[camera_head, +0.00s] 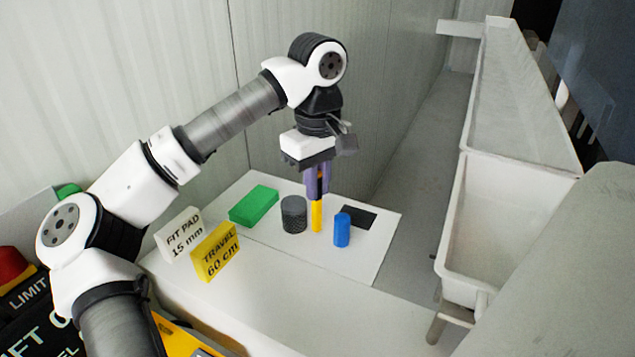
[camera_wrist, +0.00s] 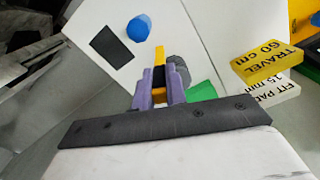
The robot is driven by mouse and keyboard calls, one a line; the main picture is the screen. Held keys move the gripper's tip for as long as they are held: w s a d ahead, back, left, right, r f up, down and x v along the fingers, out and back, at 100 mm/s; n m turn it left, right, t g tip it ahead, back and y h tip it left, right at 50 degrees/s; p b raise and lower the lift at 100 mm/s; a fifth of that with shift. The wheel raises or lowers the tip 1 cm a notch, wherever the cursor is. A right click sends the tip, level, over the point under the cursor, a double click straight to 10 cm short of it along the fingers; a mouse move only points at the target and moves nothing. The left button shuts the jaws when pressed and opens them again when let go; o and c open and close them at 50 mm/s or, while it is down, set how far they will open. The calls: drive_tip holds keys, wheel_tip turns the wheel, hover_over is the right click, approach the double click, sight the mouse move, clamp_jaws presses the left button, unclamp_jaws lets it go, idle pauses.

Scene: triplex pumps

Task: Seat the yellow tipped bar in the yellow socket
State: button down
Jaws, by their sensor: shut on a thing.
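My gripper (camera_head: 317,190) has purple fingers and points down over a white board, shut on the yellow tipped bar (camera_head: 316,216). The bar hangs upright, its yellow lower part showing below the fingers. Whether its lower end touches the board I cannot tell. In the wrist view, the fingers (camera_wrist: 159,92) close around the bar (camera_wrist: 159,52), which shows yellow and dark parts. I cannot make out a yellow socket in either view.
On the white board (camera_head: 365,268) stand a dark grey cylinder (camera_head: 294,215) left of the bar and a blue cylinder (camera_head: 342,230) right of it. A black patch (camera_head: 359,216) lies behind the blue one. A green block (camera_head: 254,206) and two lettered blocks (camera_head: 216,252) are further left.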

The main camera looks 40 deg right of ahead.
drive_tip(key=shift+f, duration=0.35)
drive_tip(key=c, duration=1.4)
unclamp_jaws()
drive_tip(key=shift+f, duration=0.15)
drive_tip(key=shift+c, duration=0.2)
drive_tip(key=shift+o, duration=0.3)
wheel_tip(320, 180, up, 12)
drive_tip(key=shift+f+b, duration=0.1)
drive_tip(key=shift+b, duration=0.3)
drive_tip(key=shift+o, duration=0.2)
drive_tip(key=f+b, duration=0.1)
drive_tip(key=b, duration=0.3)
drive_tip(key=shift+w+a, duration=0.1)
drive_tip(key=shift+w+f+b, duration=0.1)
drive_tip(key=shift+f+b, duration=0.05)
drive_tip(key=shift+b, duration=0.7)
